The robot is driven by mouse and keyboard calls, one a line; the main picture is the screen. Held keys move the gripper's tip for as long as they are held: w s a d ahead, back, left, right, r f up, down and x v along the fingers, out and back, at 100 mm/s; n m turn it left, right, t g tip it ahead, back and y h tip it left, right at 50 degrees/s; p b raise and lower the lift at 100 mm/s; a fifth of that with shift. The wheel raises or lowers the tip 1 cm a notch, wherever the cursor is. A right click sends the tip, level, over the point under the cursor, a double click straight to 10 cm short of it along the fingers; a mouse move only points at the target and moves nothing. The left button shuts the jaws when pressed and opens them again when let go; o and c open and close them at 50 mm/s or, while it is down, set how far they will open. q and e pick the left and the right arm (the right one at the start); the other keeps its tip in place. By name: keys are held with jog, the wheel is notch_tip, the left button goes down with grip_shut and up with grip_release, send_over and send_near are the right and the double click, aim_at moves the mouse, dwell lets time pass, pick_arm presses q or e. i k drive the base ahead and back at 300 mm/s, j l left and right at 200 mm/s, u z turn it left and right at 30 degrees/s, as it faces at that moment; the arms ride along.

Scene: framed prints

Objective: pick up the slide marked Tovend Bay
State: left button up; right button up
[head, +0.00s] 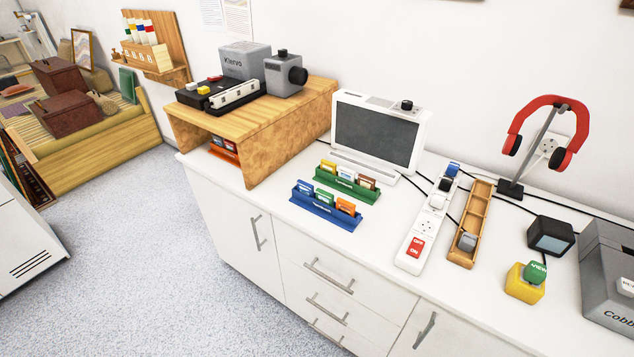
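Small slides stand in racks on the white counter. A blue rack (322,216) holds a blue-and-white slide (305,188), a green slide (324,198) and an orange slide (345,206). An orange rack (223,154) with slides sits partly hidden under the wooden riser. The slide labels are too small to read, so I cannot tell which one is marked Tovend Bay. Neither gripper is in view.
A grey projector (245,62) stands on the wooden riser (290,105). A white-framed screen (376,135) stands behind the racks. A power strip (428,225), wooden tray (470,225), headphone stand (513,187) and yellow viewer button (525,285) are to the right. The counter before the racks is clear.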

aim_at(307, 188)
jog(key=i+j+z, duration=0.25)
jog(key=j+z, duration=0.2)
jog(key=j, duration=0.2)
jog(key=i+j+z, duration=0.15)
jog(key=j+z, duration=0.3)
jog(key=j, duration=0.2)
jog(key=j+z, duration=0.5)
jog(key=j, duration=0.2)
